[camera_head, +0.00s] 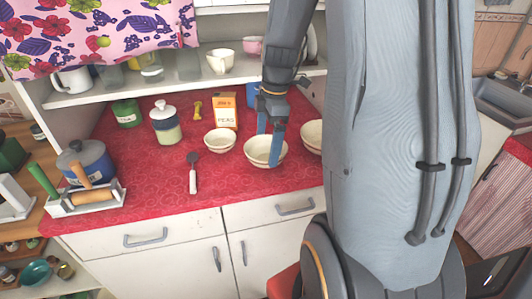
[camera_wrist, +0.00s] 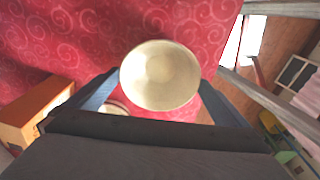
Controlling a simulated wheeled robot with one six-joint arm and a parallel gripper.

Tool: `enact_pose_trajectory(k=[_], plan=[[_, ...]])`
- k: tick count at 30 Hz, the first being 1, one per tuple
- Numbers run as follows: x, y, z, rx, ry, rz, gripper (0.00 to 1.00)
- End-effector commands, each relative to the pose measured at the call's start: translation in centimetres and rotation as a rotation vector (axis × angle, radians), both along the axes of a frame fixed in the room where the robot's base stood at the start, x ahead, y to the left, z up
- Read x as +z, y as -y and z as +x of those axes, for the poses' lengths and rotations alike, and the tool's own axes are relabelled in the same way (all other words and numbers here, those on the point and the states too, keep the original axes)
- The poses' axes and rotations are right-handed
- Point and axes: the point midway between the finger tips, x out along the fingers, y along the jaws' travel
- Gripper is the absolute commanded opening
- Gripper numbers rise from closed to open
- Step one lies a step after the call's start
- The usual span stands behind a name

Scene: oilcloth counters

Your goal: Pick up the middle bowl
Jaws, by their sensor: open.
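Three cream bowls stand in a row on the red counter. The middle bowl (camera_head: 265,155) is below my gripper (camera_head: 270,132), whose blue fingers reach down to it in the head view. The left bowl (camera_head: 219,143) is apart from it. The right bowl (camera_head: 312,138) is partly hidden by my arm. In the wrist view, a bowl (camera_wrist: 160,75) lies in front of the open, spread fingers, one on each side of it. I cannot tell whether they touch it. Part of another bowl (camera_wrist: 115,107) shows behind the palm.
An orange peas box (camera_head: 225,110) stands behind the bowls; a box also shows in the wrist view (camera_wrist: 35,108). A black spatula (camera_head: 193,175) lies left of the bowls. A jar (camera_head: 165,125) stands further back.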

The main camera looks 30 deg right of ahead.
Motion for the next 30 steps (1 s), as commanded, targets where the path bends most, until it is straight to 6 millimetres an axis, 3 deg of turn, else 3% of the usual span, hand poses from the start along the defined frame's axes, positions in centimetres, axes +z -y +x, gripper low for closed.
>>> enact_pose_trajectory(k=[6,14,21,30], plan=[[-2.4,-0.3,0.0,-0.001,-0.003,0.002,1.00],[-2.7,-0.3,0.1,0.000,0.000,0.000,1.00],[-2.7,-0.3,0.1,-0.001,0.000,0.000,0.68],[-2.1,-0.3,0.2,-0.001,0.003,-0.001,0.68]])
